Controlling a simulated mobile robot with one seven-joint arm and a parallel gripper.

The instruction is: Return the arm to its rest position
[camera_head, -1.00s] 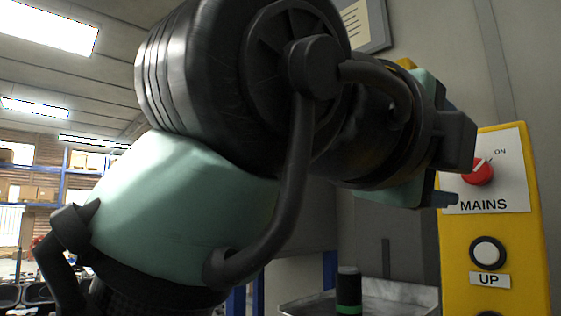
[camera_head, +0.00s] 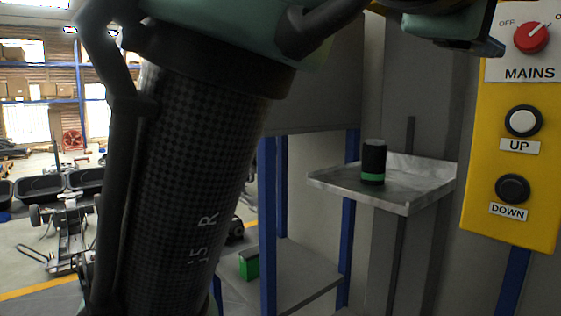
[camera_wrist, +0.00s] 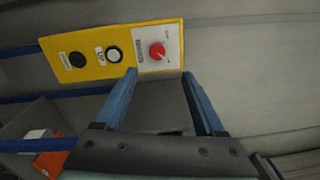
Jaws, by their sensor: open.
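My gripper (camera_wrist: 159,75) is open and empty in the wrist view, its two blue fingers apart. Beyond the fingertips is the yellow control panel (camera_wrist: 90,55), with the red mains knob (camera_wrist: 157,51) just above the gap between them. In the head view my arm fills the left and top, and a blue fingertip shows at the top right, left of the panel (camera_head: 490,160). The red knob (camera_head: 531,37) there stands clear of it. Most of my gripper is outside the head view.
The panel also has a white UP button (camera_head: 522,121) and a black DOWN button (camera_head: 513,188). A grey shelf (camera_head: 420,196) holds a black cylinder with a green band (camera_head: 374,160). Blue posts (camera_head: 267,220) and a green box (camera_head: 249,264) are lower down.

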